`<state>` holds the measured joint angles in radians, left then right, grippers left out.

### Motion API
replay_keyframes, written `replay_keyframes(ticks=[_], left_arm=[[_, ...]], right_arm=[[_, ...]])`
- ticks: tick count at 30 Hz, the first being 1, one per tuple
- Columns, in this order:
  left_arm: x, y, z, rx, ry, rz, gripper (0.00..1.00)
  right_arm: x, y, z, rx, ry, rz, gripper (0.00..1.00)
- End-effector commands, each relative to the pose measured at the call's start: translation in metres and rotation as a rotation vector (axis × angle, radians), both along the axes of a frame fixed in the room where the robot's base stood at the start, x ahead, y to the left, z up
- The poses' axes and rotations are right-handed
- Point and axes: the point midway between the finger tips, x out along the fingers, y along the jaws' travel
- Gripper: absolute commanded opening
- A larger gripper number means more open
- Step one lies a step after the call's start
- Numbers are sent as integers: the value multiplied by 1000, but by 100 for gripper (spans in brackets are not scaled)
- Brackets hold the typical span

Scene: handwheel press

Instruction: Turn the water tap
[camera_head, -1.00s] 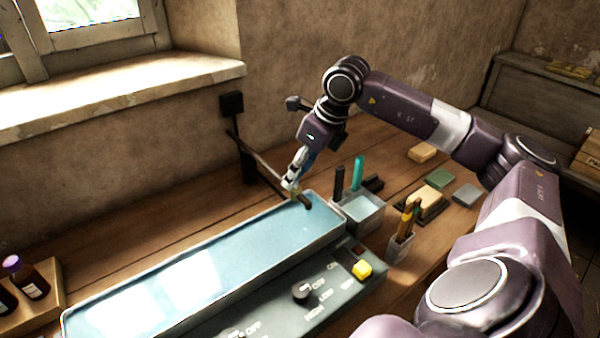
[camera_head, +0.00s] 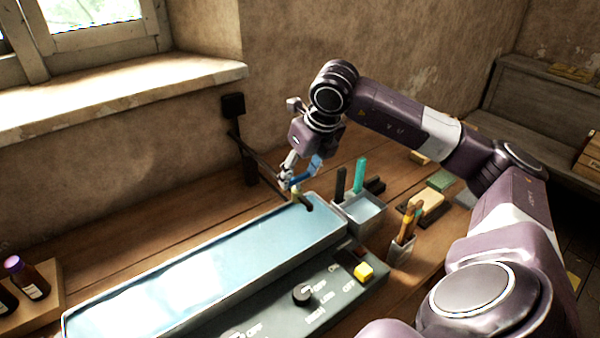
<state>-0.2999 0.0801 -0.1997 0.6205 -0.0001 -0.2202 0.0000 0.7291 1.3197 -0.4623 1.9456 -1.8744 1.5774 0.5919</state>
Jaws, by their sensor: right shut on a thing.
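The water tap is a dark pipe (camera_head: 262,172) that runs from a wall mount down to a spout (camera_head: 306,203) over the far end of a long water-filled tray (camera_head: 190,262). My right gripper (camera_head: 291,187) is at the tap's outer end, just above the spout. It is shut on the tap's small handle, of which a yellowish bit (camera_head: 295,194) shows below the fingers. The fingers hide most of the handle. One blue finger part sticks out to the right. I see no water stream. My left gripper is out of view.
A small bin with upright dark and teal tools (camera_head: 360,208) and a cup of brushes (camera_head: 404,245) stand right of the tray. A control panel with knobs and a yellow button (camera_head: 363,271) lies in front. Bottles in a wooden rack (camera_head: 35,290) stand at left.

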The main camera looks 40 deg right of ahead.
Motion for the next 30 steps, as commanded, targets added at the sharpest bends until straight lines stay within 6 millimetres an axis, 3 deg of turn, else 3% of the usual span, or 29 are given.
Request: replay_keyframes(ticks=[4, 5, 9, 20, 23, 30], left_arm=[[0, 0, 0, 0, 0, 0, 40], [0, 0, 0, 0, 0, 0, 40], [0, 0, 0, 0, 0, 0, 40], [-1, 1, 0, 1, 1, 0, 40], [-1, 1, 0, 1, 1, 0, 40], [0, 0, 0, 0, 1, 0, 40]], right_arm=[[1, -1, 2, 0, -5, -4, 26], [1, -1, 2, 0, -5, -4, 51], [1, -1, 1, 0, -4, -3, 67], [-1, 0, 4, 0, -2, -1, 68], [-4, 0, 15, 0, -6, -1, 68], [-23, 3, 62, 0, -9, -1, 68]])
